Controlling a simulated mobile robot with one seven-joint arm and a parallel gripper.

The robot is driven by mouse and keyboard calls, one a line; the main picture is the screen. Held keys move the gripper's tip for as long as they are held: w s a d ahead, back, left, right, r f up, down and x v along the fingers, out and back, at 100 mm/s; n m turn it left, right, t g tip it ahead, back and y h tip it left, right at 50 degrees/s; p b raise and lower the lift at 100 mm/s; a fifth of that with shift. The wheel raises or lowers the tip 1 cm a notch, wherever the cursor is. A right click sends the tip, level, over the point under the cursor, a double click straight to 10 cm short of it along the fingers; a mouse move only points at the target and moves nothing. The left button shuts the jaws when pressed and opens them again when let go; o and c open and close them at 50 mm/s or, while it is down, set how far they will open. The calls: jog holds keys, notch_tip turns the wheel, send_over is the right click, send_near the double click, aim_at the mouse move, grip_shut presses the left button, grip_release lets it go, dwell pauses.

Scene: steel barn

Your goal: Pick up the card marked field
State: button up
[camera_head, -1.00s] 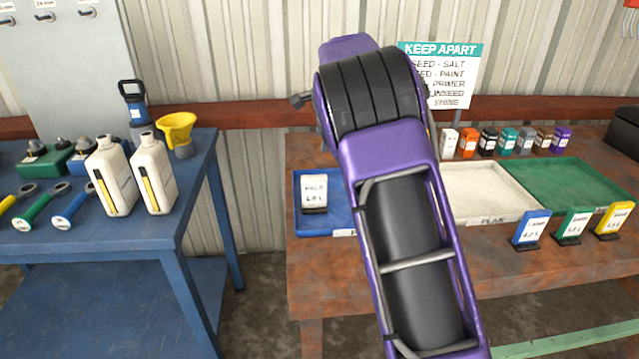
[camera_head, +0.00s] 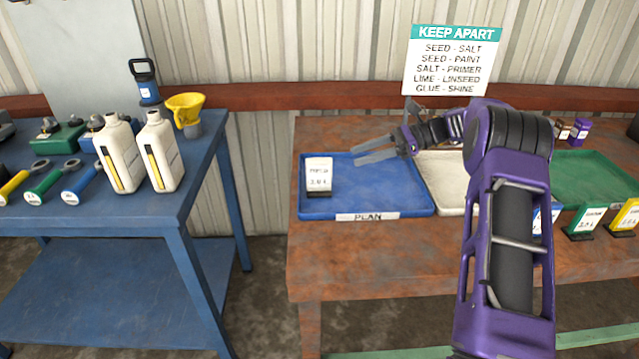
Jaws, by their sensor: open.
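A white card (camera_head: 319,177) stands upright in a dark base inside the blue tray (camera_head: 385,195), at its left side. Its print is too small to read surely. A blue card (camera_head: 546,216), a green card (camera_head: 585,222) and a yellow card (camera_head: 626,218) stand along the table's front right. I cannot make out which card says field. My gripper (camera_head: 357,153) is open and empty, its fingers pointing left over the back of the blue tray, right of the white card and apart from it. My arm partly hides the blue card.
A white tray (camera_head: 444,180) and a green tray (camera_head: 595,175) share the rusty table (camera_head: 400,255). Small bottles (camera_head: 579,130) stand behind. A KEEP APART sign (camera_head: 452,60) is at the wall. A blue bench (camera_head: 180,215) with white jugs (camera_head: 120,155) is left, across a gap.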

jog(key=b, duration=0.1)
send_over(319, 190)
jog(key=f, duration=0.4)
jog(key=shift+w, duration=0.4)
grip_shut()
